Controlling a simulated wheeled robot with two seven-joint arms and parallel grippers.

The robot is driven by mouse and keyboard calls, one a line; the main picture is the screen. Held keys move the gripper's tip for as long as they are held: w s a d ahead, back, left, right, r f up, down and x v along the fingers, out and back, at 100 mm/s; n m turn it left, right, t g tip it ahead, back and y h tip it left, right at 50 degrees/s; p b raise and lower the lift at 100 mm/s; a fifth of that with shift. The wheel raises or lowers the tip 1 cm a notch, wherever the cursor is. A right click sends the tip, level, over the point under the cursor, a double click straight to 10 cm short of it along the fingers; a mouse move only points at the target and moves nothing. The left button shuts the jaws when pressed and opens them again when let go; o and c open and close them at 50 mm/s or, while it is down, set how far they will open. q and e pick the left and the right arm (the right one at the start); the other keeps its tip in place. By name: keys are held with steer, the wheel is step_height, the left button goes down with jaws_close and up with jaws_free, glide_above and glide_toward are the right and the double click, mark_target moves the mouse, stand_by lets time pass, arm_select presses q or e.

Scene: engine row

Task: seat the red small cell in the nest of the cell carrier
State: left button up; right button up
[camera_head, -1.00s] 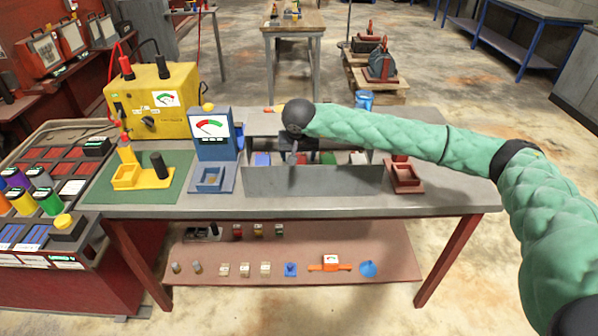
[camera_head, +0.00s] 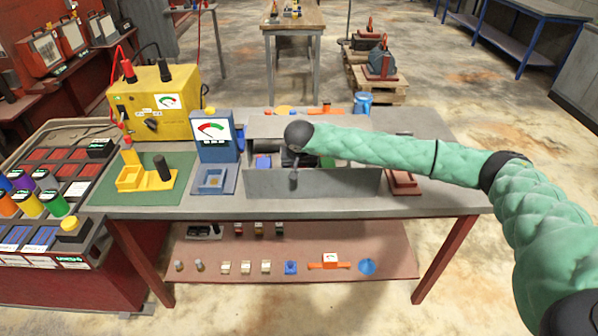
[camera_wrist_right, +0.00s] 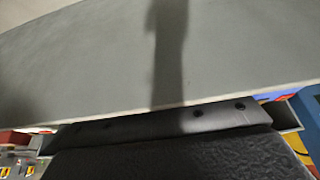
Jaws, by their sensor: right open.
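My right gripper (camera_head: 293,180) hangs below the dark wrist end of the green arm, over the grey bin (camera_head: 312,183) on the bench. It is open, with nothing visible in it. I cannot pick out the red small cell for certain; a small block with a red top (camera_head: 238,229) stands on the lower shelf. The bin's contents are partly hidden by the arm; a blue piece (camera_head: 263,161) and a green piece (camera_head: 327,162) show. I cannot tell which fixture is the cell carrier; a dark red holder (camera_head: 403,183) stands right of the bin. My left gripper is out of view.
A blue gauge stand (camera_head: 213,140), a blue tray (camera_head: 209,181) and a yellow holder (camera_head: 130,178) on a green mat stand left of the bin. The yellow power unit (camera_head: 155,105) is behind them. A grey panel (camera_wrist_right: 230,60) fills much of the right wrist view.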

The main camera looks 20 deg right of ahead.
steer(key=c, duration=1.4)
jaws_close()
steer(key=shift+r, duration=0.1)
